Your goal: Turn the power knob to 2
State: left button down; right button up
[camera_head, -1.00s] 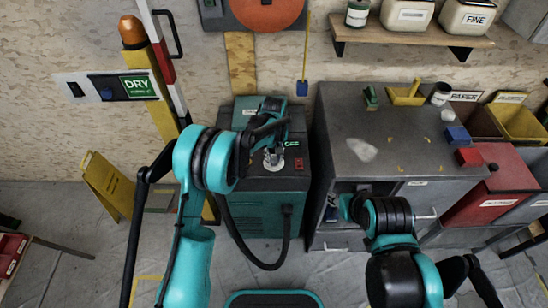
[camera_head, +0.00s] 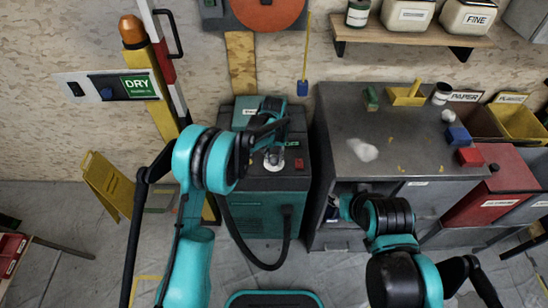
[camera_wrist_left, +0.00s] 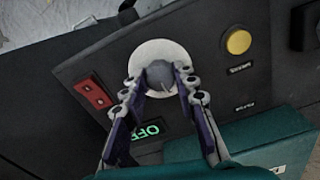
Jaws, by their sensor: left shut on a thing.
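The power knob (camera_wrist_left: 160,73) is a grey round knob on a pale disc (camera_wrist_left: 150,52) on the dark sloped panel of a teal machine (camera_head: 262,207). In the left wrist view my left gripper (camera_wrist_left: 160,86) has its two fingers closed on opposite sides of the knob. In the head view the left gripper (camera_head: 272,154) is over the machine's top and covers most of the knob. A small green display (camera_wrist_left: 153,128) beside the knob seems to read OFF. The number the knob points to cannot be read. My right gripper's fingers are not clear in the head view.
A red switch (camera_wrist_left: 94,93) and a yellow button (camera_wrist_left: 238,41) sit on either side of the knob. A hose (camera_head: 238,240) loops down the machine's front. A grey cabinet (camera_head: 400,125) stands close on the right, and a yellow floor sign (camera_head: 107,185) on the left.

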aim_at(274, 159)
dwell(0.4)
pick_arm(q)
jog(key=c, duration=1.2)
grip_release()
jog(key=shift+r, duration=0.15)
notch_tip(274, 159, up, 12)
jog(key=shift+f, duration=0.15)
